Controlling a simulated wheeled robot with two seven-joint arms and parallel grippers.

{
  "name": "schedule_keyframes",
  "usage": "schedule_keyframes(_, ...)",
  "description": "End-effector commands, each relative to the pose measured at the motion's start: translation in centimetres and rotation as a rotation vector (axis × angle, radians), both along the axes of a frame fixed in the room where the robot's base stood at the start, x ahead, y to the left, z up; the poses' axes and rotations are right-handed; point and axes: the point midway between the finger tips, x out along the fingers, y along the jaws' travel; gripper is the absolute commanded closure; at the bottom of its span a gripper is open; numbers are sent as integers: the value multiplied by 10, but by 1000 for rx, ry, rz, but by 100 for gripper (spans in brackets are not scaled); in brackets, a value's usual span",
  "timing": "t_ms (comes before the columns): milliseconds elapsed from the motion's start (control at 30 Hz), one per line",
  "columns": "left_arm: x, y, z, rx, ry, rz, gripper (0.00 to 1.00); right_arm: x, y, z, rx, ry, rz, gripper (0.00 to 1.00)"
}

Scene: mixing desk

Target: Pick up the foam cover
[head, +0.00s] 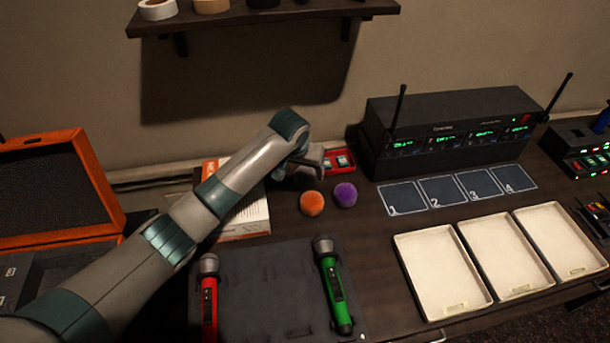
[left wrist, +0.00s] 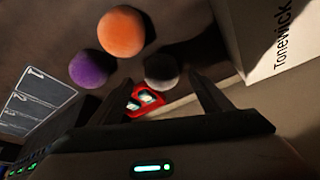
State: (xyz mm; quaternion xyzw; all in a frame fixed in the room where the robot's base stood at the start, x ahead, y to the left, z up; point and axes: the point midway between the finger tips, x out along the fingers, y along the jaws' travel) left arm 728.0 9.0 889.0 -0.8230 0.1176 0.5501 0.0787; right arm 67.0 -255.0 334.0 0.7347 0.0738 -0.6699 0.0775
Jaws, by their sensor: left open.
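Three round foam covers lie on the desk: an orange one (head: 312,203), a purple one (head: 345,194) and a grey one, clear in the left wrist view (left wrist: 161,70). The orange (left wrist: 121,32) and purple (left wrist: 91,69) ones also show there. My left gripper (head: 312,168) is open and reaches down behind the orange cover; in the head view it mostly hides the grey cover. In the left wrist view its two fingers (left wrist: 158,82) point toward the grey cover, which appears between their tips. I cannot tell whether they touch it. My right gripper is out of view.
A red tray (head: 350,161) with small items lies just beyond the gripper. A white box (head: 250,222) stands left, under my arm. Red (head: 209,300) and green (head: 336,290) microphones lie on a dark mat in front. Three pale trays (head: 442,270) and a receiver rack (head: 450,120) are right.

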Motion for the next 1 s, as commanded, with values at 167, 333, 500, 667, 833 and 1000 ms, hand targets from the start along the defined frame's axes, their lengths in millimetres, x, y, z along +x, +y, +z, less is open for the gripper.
schedule_keyframes(167,2,0,-2,0,1,1,28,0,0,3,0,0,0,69)
schedule_keyframes(333,9,-1,-11,1,2,1,28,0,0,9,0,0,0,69)
schedule_keyframes(500,18,-3,-26,1,2,1,28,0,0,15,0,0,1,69)
schedule_keyframes(667,24,-4,-40,1,1,0,28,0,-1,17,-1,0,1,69)
schedule_keyframes(833,26,-5,-45,0,-1,0,28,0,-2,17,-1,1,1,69)
schedule_keyframes(1000,26,-5,-45,0,-1,0,28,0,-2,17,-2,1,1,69)
